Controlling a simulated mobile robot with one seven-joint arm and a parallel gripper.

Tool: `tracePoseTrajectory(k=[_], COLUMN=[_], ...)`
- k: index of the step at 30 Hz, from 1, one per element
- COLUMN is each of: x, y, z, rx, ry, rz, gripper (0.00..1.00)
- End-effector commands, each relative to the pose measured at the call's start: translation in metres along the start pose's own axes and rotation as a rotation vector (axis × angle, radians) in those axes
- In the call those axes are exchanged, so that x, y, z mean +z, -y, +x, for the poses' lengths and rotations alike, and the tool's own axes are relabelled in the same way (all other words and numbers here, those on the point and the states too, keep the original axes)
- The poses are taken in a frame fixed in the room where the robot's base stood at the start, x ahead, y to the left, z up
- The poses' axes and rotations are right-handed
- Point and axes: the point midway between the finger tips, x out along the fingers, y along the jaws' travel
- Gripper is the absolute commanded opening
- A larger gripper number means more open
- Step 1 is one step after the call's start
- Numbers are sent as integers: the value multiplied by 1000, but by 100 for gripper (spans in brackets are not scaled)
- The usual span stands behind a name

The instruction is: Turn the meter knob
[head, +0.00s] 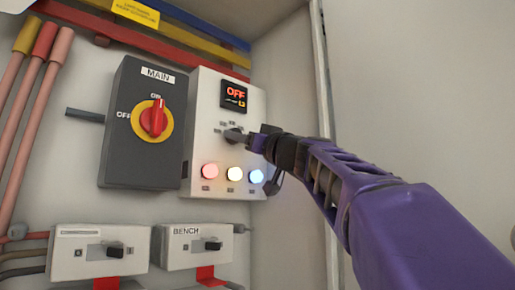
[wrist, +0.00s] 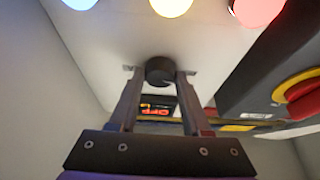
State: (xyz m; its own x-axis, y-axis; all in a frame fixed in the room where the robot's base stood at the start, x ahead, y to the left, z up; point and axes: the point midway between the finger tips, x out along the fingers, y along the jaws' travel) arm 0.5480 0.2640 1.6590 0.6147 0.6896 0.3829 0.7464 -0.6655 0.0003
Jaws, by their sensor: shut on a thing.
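The meter knob (head: 233,135) is a small dark grey knob on the light grey meter panel (head: 200,125). It sits below a black display (head: 234,96) that reads "OFF" in red with "L3" under it. Small marks surround the knob, too small to read. My gripper (head: 250,139) reaches it from the right. In the wrist view, which shows the panel upside down, the dark round knob (wrist: 160,70) sits between the two fingertips of my gripper (wrist: 159,76), which is shut on it. The knob's pointing direction is hard to tell.
Red, white and blue lamps (head: 234,173) glow below the knob. A dark MAIN switch box (head: 143,125) with a red handle stands left of the panel. Switch boxes (head: 193,246) sit below. Coloured bars (head: 150,40) run above. The cabinet's side wall (head: 290,80) is close on the right.

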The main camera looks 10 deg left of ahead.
Motion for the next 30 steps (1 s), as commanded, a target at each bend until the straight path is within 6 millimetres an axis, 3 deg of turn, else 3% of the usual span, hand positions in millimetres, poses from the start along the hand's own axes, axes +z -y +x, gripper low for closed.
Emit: tracePoseTrajectory(k=[11,30], x=[-1,-6], y=[1,6], z=[-1,2], rx=[34,236], ry=[-2,0], rz=[83,570], gripper=[0,0])
